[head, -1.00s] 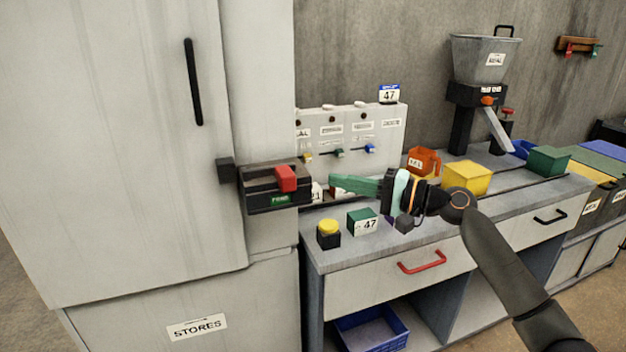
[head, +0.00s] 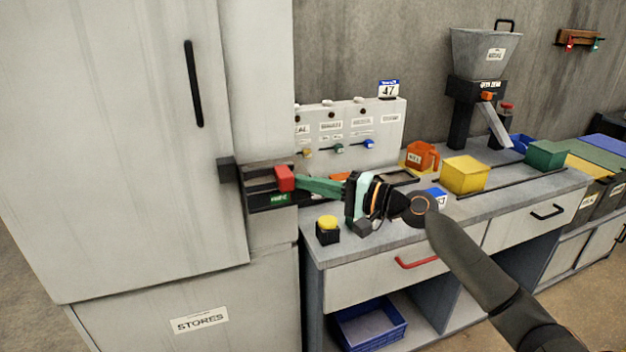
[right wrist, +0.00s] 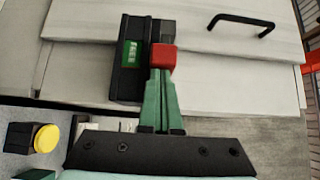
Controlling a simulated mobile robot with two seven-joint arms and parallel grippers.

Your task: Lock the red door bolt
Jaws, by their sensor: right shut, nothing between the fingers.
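The red door bolt knob (head: 285,178) sits on a black bolt housing (head: 262,198) with a green label, mounted at the edge of the grey STORES door (head: 130,150). A black keeper block (head: 226,170) is on the door side, left of the housing. My right gripper (head: 300,184) is shut, its green fingertips at the right side of the red knob, touching it or very close. In the right wrist view the red knob (right wrist: 163,57) is just beyond the fingertips (right wrist: 158,75), with the housing (right wrist: 128,60) to its left. My left gripper is not in view.
A black box with a yellow button (head: 328,229) stands on the bench below my right gripper. A panel with small coloured levers (head: 350,130) stands behind.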

